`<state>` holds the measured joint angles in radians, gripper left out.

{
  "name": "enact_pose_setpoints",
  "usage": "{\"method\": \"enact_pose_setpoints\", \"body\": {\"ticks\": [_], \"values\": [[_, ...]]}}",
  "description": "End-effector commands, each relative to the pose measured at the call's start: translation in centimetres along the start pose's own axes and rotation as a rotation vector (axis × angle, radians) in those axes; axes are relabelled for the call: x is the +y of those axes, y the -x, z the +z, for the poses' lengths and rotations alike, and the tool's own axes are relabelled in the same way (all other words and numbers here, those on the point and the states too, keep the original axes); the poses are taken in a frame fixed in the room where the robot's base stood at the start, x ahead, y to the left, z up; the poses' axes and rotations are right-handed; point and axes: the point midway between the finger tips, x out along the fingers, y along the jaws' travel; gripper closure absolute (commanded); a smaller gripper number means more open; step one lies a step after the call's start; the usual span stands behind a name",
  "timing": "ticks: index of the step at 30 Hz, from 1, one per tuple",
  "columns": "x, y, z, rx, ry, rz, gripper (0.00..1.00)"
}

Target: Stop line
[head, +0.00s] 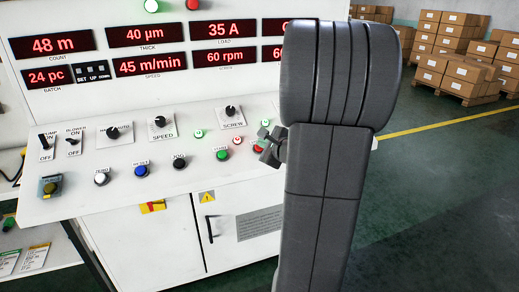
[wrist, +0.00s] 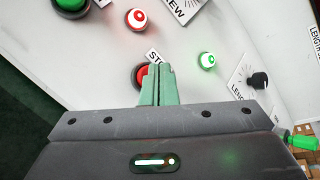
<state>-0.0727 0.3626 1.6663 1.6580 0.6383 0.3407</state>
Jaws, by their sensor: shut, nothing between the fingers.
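The red button (wrist: 141,74) is partly hidden behind my gripper (wrist: 158,72) in the wrist view. The label beside it (wrist: 153,56) shows the letters "ST", the rest being covered. My green fingers are shut together with nothing between them, their tips over the button's right part. I cannot tell whether they touch it. In the head view the red button (head: 257,149) shows just left of my gripper (head: 267,149), at the right end of the panel's front row, largely blocked by my arm.
A green button (head: 222,154) and a black jog button (head: 180,162) sit left of the red one. A red lit lamp (wrist: 137,18), a green lit lamp (wrist: 207,60) and a black knob (wrist: 259,80) are nearby. The displays read 45 m/min speed and 35 A load.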

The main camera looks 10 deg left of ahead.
Motion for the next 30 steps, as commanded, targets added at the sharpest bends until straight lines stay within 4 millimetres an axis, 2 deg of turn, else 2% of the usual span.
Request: {"method": "enact_pose_setpoints", "body": {"ticks": [30], "values": [[0.43, -0.56, -0.44, 0.001, -0.001, 0.0, 1.0]]}}
